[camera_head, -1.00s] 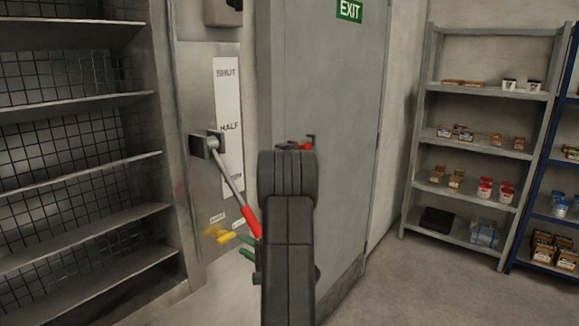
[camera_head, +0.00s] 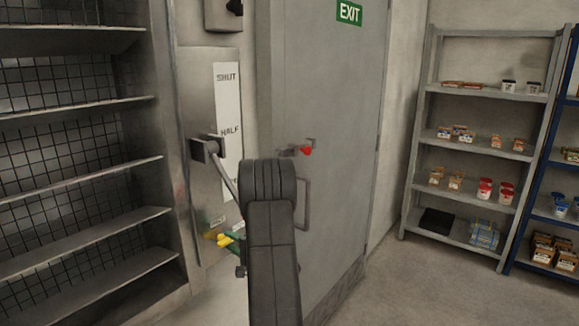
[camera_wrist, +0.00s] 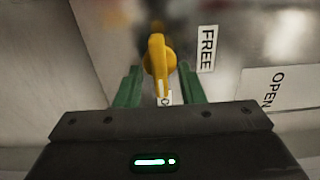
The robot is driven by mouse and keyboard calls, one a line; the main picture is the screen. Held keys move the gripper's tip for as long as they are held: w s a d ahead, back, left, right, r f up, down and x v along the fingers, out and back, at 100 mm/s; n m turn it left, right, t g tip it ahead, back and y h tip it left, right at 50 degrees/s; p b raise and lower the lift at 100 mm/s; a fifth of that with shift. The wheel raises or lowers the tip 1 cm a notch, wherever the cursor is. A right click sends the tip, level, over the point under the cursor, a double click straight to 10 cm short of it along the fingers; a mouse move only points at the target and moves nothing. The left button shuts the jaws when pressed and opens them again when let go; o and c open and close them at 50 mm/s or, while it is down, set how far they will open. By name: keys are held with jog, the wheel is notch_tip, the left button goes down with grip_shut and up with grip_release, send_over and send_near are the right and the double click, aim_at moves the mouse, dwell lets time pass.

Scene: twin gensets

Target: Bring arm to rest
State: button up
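My gripper (camera_wrist: 160,86) has two green fingers, which stand apart in the wrist view. A yellow knob (camera_wrist: 160,56) shows between and just beyond their tips, with narrow gaps at its sides; contact is not clear. In the head view my dark arm (camera_head: 272,250) is raised in front of the door. A green part of my gripper (camera_head: 236,236) shows at its left, close to the yellow knob (camera_head: 222,239) low on the wall panel. Most of the gripper is hidden behind the arm there.
A lever (camera_head: 208,150) on the SHUT/HALF panel (camera_head: 228,110) slopes down behind my arm. A grey door (camera_head: 335,130) with a red knob (camera_head: 306,150) stands behind. Empty shelves (camera_head: 80,185) are left, stocked grey shelves (camera_head: 490,160) right. Floor at lower right (camera_head: 440,295) is clear.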

jog(key=shift+x, duration=1.1)
jog(key=shift+f+n, duration=0.1)
jog(key=shift+n, duration=0.3)
jog(key=shift+s+d+n+b, duration=0.15)
jog(key=shift+n+b, duration=0.3)
jog(key=shift+n, duration=0.45)
jog(key=n, duration=0.3)
jog(key=n+b, duration=0.1)
jog(key=shift+r+n, duration=0.3)
jog(key=shift+n, duration=0.1)
